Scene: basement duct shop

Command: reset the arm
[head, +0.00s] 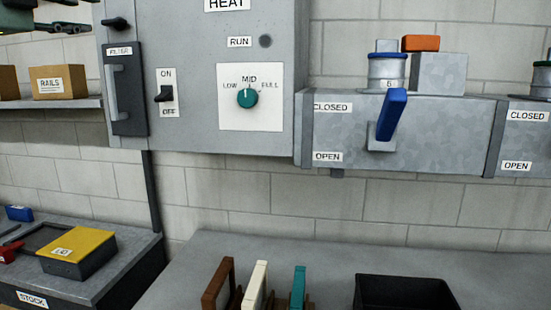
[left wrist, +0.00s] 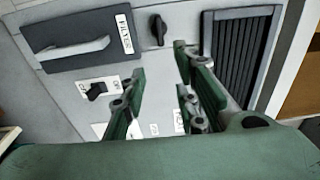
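My left gripper (left wrist: 160,64) shows in the left wrist view with its two green fingers spread apart and nothing between them. It faces the front of the grey heat cabinet (left wrist: 55,100). Part of the same gripper shows at the top left corner of the head view (head: 50,27), in front of the wall and left of the cabinet (head: 205,100). It looks clear of the cabinet, though the exact gap is hard to judge. My right gripper is in neither view.
The cabinet carries a filter handle (head: 115,95), an on/off switch (head: 163,94) and a teal dial (head: 247,97) pointing near MID. A duct (head: 340,145) with a raised blue lever (head: 390,115) is at right. Boxes (head: 60,82) sit on a left shelf; a bench (head: 320,255) is below.

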